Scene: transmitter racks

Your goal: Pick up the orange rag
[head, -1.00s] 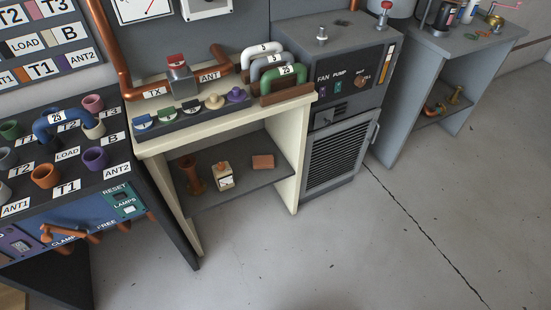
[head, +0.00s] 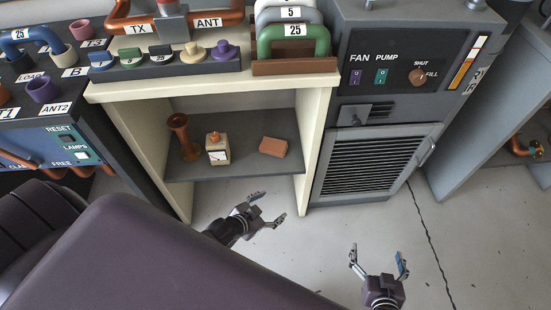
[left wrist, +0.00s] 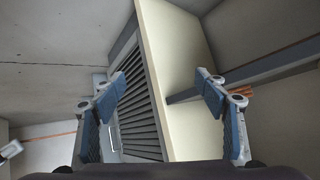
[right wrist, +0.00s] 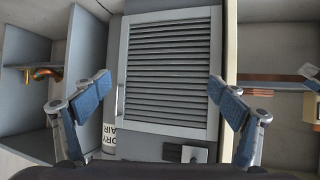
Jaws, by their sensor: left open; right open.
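The orange rag (head: 273,147) looks like a small folded orange-brown block. In the head view it lies flat on the grey shelf (head: 240,170) under the cream bench, right of a small boxed meter. My left gripper (head: 270,207) is open and empty, in front of and below the shelf, apart from the rag. My right gripper (head: 377,258) is open and empty over the floor, further right, in front of the louvred cabinet door. In the left wrist view the open fingers face the cream side panel (left wrist: 185,70); I cannot clearly make out the rag there.
A boxed meter (head: 217,149) and a copper spool-like piece (head: 183,138) stand on the shelf left of the rag. The cream side panel (head: 318,140) bounds the shelf on the right, beside the louvred door (head: 370,162). The floor (head: 440,260) at right is clear.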

